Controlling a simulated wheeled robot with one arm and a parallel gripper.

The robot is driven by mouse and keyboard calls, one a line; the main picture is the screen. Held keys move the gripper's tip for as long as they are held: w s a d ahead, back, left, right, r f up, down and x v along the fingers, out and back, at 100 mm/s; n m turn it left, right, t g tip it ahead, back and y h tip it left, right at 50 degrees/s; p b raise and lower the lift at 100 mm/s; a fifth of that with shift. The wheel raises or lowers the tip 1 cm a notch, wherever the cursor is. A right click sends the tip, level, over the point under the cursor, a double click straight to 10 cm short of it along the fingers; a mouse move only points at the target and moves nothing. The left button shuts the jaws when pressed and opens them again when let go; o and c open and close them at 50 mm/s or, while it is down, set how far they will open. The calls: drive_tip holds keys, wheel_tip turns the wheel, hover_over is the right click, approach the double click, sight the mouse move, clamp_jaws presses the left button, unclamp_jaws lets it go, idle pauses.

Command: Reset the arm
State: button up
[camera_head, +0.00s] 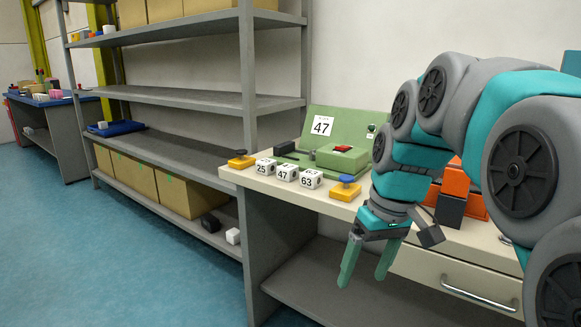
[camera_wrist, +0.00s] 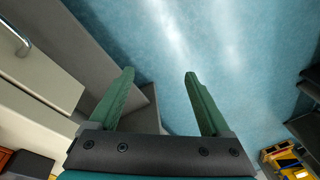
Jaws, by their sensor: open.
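My gripper (camera_head: 367,262) is open and empty. It hangs with its green fingers pointing down, in front of the bench's front edge. In the wrist view my gripper (camera_wrist: 160,95) has its two fingers apart with only blue floor and part of the bench beyond them. My teal and grey arm is bent over the right part of the bench and hides some of it.
Orange and dark boxes (camera_head: 455,183) sit behind my arm. A grey shelf (camera_head: 190,102) stands at left. The floor (camera_head: 110,240) is clear.

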drive_tip(key=s+d+f+m+g+h, duration=0.1)
drive_tip(key=s+f, duration=0.7)
drive_tip(key=s, duration=0.3)
drive_tip(key=s+d+f+m+g, duration=0.1)
drive_tip(key=s+f+m, duration=0.1)
drive_tip(key=s+f, duration=0.6)
drive_tip(key=s, duration=0.3)
drive_tip(key=shift+d+f+m+g+h, duration=0.15)
drive_tip(key=shift+m+g+h, duration=0.15)
drive_tip(key=shift+h, duration=0.1)
drive_tip(key=shift+s, duration=0.1)
